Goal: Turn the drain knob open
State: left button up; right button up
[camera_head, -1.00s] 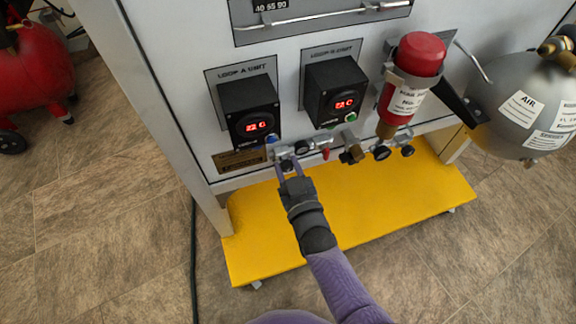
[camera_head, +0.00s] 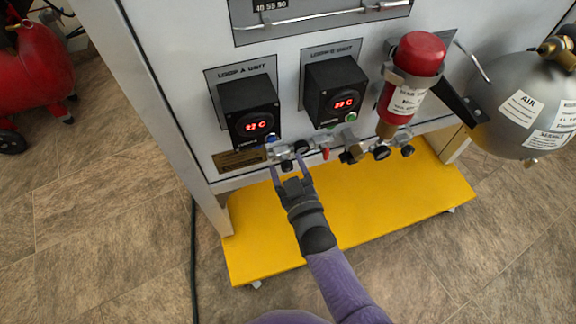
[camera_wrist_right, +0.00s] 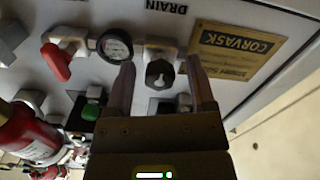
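The drain knob (camera_wrist_right: 160,73) is a dark round knob with a pale mark on its face, on the metal pipework near the DRAIN label (camera_wrist_right: 167,6) in the wrist view. It also shows small and dark in the head view (camera_head: 287,165). My right gripper (camera_head: 289,163) is open, reaching up to the panel's lower edge. In the wrist view its two fingers (camera_wrist_right: 163,85) stand on either side of the knob, with gaps visible. I cannot tell whether either finger touches it. My left gripper is not in view.
A round gauge (camera_wrist_right: 115,46) and a red valve handle (camera_wrist_right: 55,62) sit beside the knob. Loop A's black display unit (camera_head: 250,108) juts out above. A red cylinder (camera_head: 412,80) hangs to the right. A yellow shelf (camera_head: 400,205) lies below.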

jog(key=shift+s+d+r+p, duration=0.1)
jog(key=shift+s+r+p, duration=0.05)
jog(key=shift+s+p, duration=0.15)
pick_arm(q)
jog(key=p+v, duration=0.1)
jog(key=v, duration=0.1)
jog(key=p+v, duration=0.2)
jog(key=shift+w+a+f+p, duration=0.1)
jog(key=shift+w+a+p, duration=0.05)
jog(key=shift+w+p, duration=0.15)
pick_arm(e)
jog(key=v, duration=0.9)
jog(key=shift+s, duration=0.1)
